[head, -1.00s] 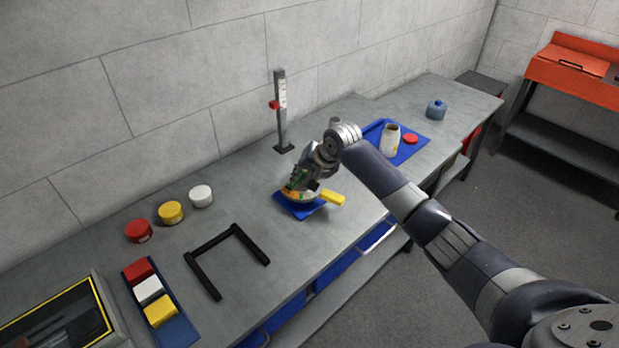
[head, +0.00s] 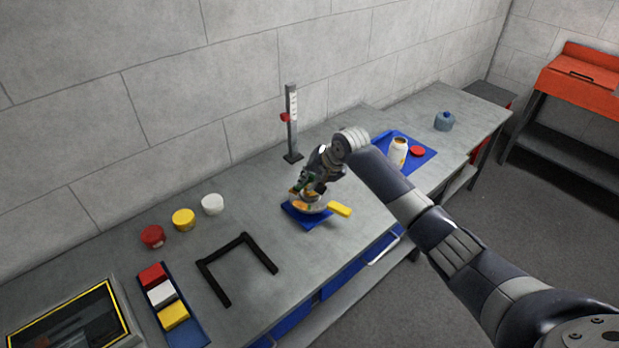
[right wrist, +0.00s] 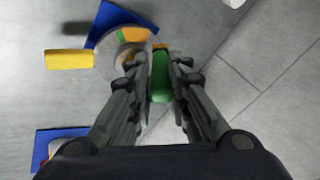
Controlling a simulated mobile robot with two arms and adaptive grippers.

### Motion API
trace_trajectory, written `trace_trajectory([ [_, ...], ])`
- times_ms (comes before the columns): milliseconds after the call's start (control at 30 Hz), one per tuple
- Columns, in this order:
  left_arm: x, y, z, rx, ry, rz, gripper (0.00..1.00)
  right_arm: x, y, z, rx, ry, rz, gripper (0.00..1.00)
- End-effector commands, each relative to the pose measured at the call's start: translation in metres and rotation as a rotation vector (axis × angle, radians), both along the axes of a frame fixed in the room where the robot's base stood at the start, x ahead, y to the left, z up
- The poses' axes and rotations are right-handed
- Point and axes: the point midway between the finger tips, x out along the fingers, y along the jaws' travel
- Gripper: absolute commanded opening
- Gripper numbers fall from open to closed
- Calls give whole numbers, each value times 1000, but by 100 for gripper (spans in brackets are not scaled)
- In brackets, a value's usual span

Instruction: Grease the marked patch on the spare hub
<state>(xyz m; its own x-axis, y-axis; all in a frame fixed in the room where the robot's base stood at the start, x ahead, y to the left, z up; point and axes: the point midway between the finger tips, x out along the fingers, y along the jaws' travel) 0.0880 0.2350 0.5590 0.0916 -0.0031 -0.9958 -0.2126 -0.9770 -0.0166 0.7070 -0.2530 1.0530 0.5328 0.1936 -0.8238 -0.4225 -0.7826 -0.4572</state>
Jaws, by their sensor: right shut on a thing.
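The spare hub (head: 308,203) is a round grey piece with a yellow bar (head: 340,209) sticking out to the right. It lies on a blue mat (head: 308,219) on the bench. In the right wrist view the hub (right wrist: 108,50) shows orange and green areas on its face. My right gripper (right wrist: 160,75) is shut on a green-handled tool (right wrist: 160,90) with an orange end. That end is close to the hub's edge; I cannot tell whether it touches. In the head view the gripper (head: 312,182) partly hides the hub. My left gripper is out of view.
A blue tray (head: 420,159) with a white jar (head: 398,152) and red lid (head: 417,151) lies behind my right arm. A gauge stand (head: 292,125) rises behind the hub. A black frame (head: 240,241), coloured tubs (head: 183,219) and a block tray (head: 187,328) are left.

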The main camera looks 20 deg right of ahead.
Motion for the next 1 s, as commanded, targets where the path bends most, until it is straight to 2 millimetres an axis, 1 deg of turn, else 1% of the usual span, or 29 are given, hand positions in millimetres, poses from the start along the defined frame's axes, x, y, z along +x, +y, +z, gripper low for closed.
trace_trajectory([
  [33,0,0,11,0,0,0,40,0,0,10,1,0,-1,0],
  [200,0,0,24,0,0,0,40,0,0,21,0,0,0,0],
  [567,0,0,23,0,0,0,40,0,0,21,0,-1,0,0],
  [767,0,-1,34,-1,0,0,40,1,0,37,0,-3,1,0],
  [900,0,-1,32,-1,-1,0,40,1,0,47,0,-4,0,0],
  [1000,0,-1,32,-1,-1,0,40,0,0,50,0,-1,0,0],
])
